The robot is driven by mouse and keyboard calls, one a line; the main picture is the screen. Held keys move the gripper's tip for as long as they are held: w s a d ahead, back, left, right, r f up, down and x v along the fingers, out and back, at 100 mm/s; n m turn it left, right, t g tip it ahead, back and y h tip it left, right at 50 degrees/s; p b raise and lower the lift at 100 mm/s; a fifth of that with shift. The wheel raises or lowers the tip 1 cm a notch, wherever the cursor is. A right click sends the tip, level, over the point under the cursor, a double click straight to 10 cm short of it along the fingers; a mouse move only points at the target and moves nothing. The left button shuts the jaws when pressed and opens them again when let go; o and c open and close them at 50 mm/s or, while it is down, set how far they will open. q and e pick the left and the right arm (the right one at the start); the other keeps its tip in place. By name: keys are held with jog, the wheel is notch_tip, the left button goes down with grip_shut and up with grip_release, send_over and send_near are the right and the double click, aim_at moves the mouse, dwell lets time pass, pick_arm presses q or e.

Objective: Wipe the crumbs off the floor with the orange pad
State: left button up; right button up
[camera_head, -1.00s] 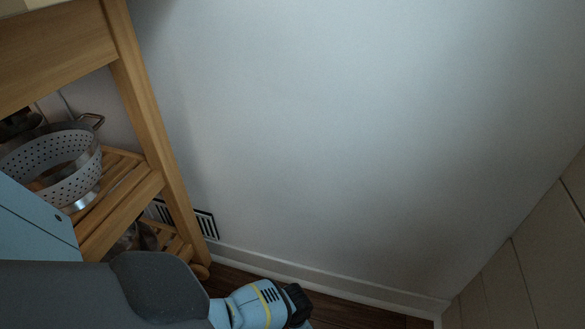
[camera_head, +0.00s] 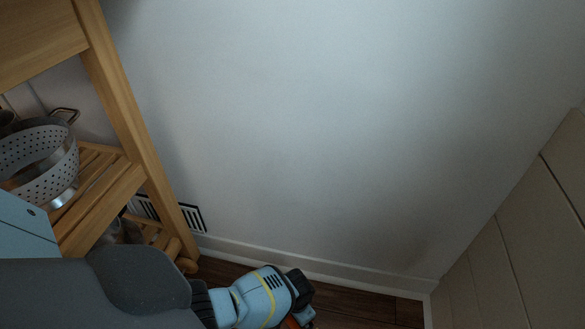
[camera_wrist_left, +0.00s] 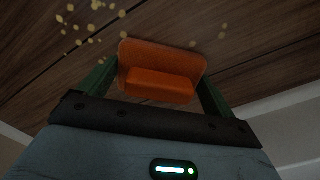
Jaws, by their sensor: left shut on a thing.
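The orange pad (camera_wrist_left: 160,68) shows in the left wrist view, held by its raised block between the two green fingers of my left gripper (camera_wrist_left: 160,88). I cannot tell whether the pad touches the floor. Yellowish crumbs (camera_wrist_left: 90,25) lie scattered on the brown wood floor at the upper left of the wrist view, with a few more beyond the pad and to its right. In the head view my left arm reaches in low from the left, and a bit of the orange pad (camera_head: 298,319) shows at the bottom edge. My right gripper is not in view.
A wooden shelf unit (camera_head: 115,90) with a perforated colander (camera_head: 40,160) stands at the left, close to my left arm. A pale wall with a white baseboard (camera_head: 330,272) rises behind the floor (camera_head: 370,304). Beige panelling (camera_head: 520,230) closes off the right.

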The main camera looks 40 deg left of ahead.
pick_arm(q)
jog(key=shift+s, duration=0.1)
jog(key=shift+s+d+p, duration=0.5)
jog(key=shift+s+p, duration=0.2)
jog(key=shift+p, duration=0.1)
jog(key=shift+s+d+f+p, duration=0.15)
jog(key=shift+s+d+p, duration=0.2)
jog(key=shift+s, duration=0.3)
jog(key=shift+s+d, duration=0.25)
jog(key=shift+s, duration=0.2)
jog(key=shift+s+d+p, duration=0.3)
jog(key=shift+s+p, duration=0.2)
jog(key=shift+s, duration=0.05)
jog(key=shift+s+d+p, duration=0.3)
jog(key=shift+s+p, duration=0.15)
jog(key=shift+s, duration=0.05)
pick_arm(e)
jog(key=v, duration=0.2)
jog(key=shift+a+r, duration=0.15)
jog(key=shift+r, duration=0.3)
pick_arm(q)
jog(key=shift+s+d+r+p, duration=0.25)
jog(key=shift+s+d+p, duration=0.55)
jog(key=shift+s, duration=0.4)
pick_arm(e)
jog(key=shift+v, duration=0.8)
